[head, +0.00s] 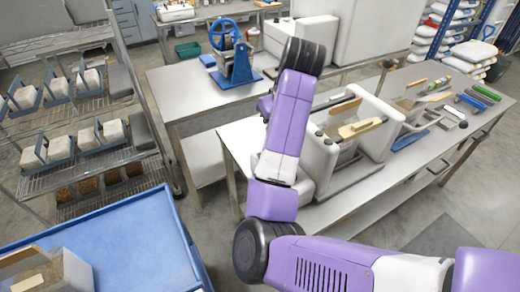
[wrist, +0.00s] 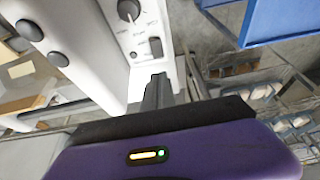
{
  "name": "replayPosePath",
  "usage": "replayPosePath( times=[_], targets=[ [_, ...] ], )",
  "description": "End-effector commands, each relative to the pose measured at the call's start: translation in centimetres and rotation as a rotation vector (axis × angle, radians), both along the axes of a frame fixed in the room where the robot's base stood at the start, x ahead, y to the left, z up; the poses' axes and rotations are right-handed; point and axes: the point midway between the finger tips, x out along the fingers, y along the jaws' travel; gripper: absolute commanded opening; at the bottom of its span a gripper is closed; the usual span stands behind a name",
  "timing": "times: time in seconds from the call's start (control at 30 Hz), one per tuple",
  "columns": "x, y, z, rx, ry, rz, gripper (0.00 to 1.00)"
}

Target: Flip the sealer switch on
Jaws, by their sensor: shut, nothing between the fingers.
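The sealer (head: 377,118) is a white machine with a wooden-handled bar, on the steel table right of my arm. In the wrist view its pale control panel (wrist: 143,28) carries a dark round knob (wrist: 128,10) and a dark rocker-like switch (wrist: 155,46). My gripper (wrist: 158,82) is shut and empty, its fingertips just below the switch in the picture. I cannot tell whether they touch it, or which way the switch is set. In the head view my arm hides the gripper and the panel.
A blue hand-cranked device (head: 232,62) stands on the back table. A wire rack (head: 85,140) with white bags is at left, and a blue cart (head: 110,245) at front left. Tools and a blue-handled item (head: 410,140) lie on the table right of the sealer.

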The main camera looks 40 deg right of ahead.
Motion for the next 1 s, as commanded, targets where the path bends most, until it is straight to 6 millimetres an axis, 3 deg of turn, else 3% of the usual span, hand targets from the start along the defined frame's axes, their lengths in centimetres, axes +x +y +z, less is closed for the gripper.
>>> replayPosePath(
  times=[0.57,1.0],
  targets=[
    [0.3,-0.5,-0.7,-0.013,-0.004,0.004,0.00],
    [1.8,-0.6,-5.1,-0.006,-0.001,0.004,0.00]
  ],
)
